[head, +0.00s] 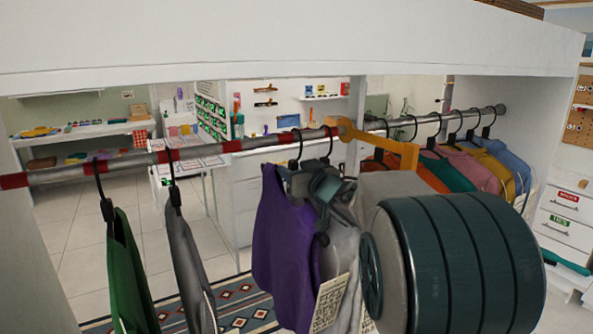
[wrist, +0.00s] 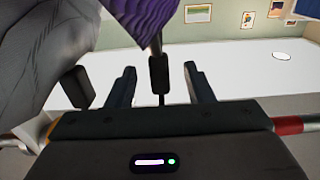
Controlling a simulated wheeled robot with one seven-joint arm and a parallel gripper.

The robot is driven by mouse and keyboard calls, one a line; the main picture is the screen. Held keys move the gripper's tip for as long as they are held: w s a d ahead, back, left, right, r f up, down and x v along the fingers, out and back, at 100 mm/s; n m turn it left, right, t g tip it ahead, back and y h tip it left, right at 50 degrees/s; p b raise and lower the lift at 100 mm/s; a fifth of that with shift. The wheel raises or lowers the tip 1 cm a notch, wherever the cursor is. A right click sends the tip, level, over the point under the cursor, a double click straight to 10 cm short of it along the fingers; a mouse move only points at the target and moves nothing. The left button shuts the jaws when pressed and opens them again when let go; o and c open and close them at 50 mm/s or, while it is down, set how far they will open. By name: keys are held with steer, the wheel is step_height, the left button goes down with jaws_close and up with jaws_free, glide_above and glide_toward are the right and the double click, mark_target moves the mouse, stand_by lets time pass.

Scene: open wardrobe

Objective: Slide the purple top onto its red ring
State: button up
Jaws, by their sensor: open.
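The purple top (head: 283,235) hangs from the rail on a black hanger in the head view, just left of a grey garment (head: 343,250). My gripper (head: 325,186) is beside its upper right part, below the rail. In the wrist view the purple top (wrist: 150,18) is at the upper middle, and a black hanger neck (wrist: 160,75) stands between my open fingers (wrist: 162,88), apparently not clamped. Several red rings mark the rail, including one left of the purple top (head: 232,146) and one at the right in the wrist view (wrist: 288,125). Which ring belongs to the top is not clear.
A green garment (head: 132,270) and a dark grey one (head: 190,265) hang at the left, with a gap before the purple top. A yellow-orange bracket (head: 385,147) is at the rail's middle. Several coloured garments (head: 480,172) hang beyond it. The wardrobe's top panel (head: 250,40) is above.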

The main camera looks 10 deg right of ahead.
steer(key=c, duration=1)
steer(key=s+a+b, duration=0.2)
steer(key=a+b, duration=0.4)
steer(key=a, duration=0.1)
steer(key=s+a+b, duration=0.3)
steer(key=a+b, duration=0.4)
steer(key=a, duration=0.1)
steer(key=shift+f, duration=0.2)
steer(key=o, duration=0.9)
steer(key=shift+w+r, duration=0.1)
steer(key=shift+r, duration=0.1)
steer(key=shift+f, duration=0.1)
steer(key=b+v, duration=0.1)
steer(key=v, duration=1.3)
